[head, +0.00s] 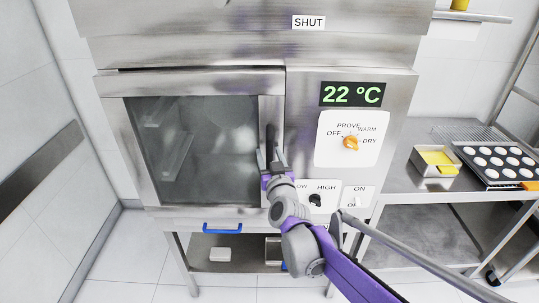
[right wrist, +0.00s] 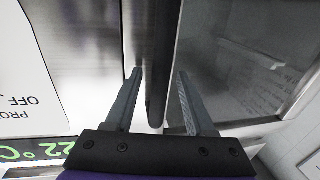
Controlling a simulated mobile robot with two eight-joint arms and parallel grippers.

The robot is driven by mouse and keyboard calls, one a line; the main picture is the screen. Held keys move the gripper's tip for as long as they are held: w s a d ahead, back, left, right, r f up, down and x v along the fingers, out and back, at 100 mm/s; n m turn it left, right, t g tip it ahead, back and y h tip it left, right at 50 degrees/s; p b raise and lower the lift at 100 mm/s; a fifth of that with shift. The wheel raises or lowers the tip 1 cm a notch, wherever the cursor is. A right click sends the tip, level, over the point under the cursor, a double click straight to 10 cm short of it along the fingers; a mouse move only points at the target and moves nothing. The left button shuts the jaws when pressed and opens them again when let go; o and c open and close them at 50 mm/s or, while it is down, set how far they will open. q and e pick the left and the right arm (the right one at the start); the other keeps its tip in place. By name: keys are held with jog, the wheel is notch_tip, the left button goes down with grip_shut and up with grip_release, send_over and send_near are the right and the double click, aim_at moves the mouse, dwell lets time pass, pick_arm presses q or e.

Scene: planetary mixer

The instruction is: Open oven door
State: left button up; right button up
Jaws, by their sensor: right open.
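The oven door (head: 190,145) is a steel frame around a dark glass window, and it looks closed. Its dark vertical handle (head: 270,138) is on the door's right side. My right gripper (head: 271,158) is at the lower part of this handle, its arm coming from the lower right. In the right wrist view, the two fingers (right wrist: 157,100) are apart and the dark handle (right wrist: 163,50) runs between them. I see a gap between each finger and the handle. My left gripper is not in view.
Right of the door is a panel with a "22 °C" display (head: 351,94) and an orange knob (head: 351,143). A label above reads "SHUT" (head: 309,22). A steel table (head: 405,180) with a tray of pale rounds (head: 497,160) stands right. Open floor lies left.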

grip_shut()
dwell(1.4)
